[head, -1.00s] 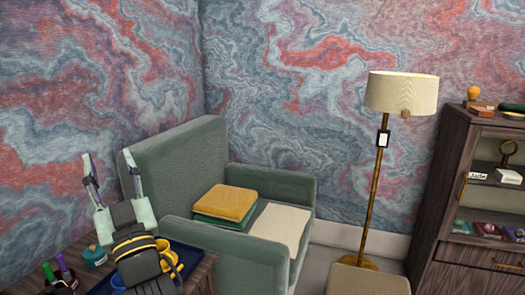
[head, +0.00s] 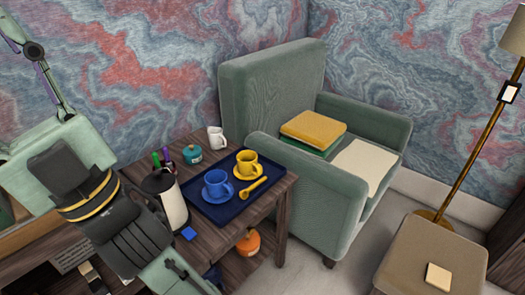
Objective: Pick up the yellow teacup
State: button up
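The yellow teacup (head: 247,162) stands upright on a yellow saucer (head: 237,171) on the far part of a dark blue tray (head: 222,214). It is uncovered and its handle shows at its right. My gripper (head: 36,52) is at the upper left, far from the cup, pointing up and left. One finger shows; the other is cut off by the picture's left edge. The fingers stood wide apart in the earlier view, and nothing is seen held now. My arm crosses the lower left in front of the desk.
A blue teacup (head: 216,184) and a yellow spoon (head: 253,188) share the tray. A white mug (head: 216,138), teal jar (head: 192,154) and black-and-white kettle (head: 168,198) stand close by. A green armchair (head: 272,85) adjoins the desk's far right side. An orange pot (head: 248,242) sits below.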

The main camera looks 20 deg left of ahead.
aim_at(247, 169)
jog(key=i+l+u, duration=0.3)
jog(key=i, duration=0.2)
jog(key=i+l+u, duration=0.3)
jog(key=i, duration=0.15)
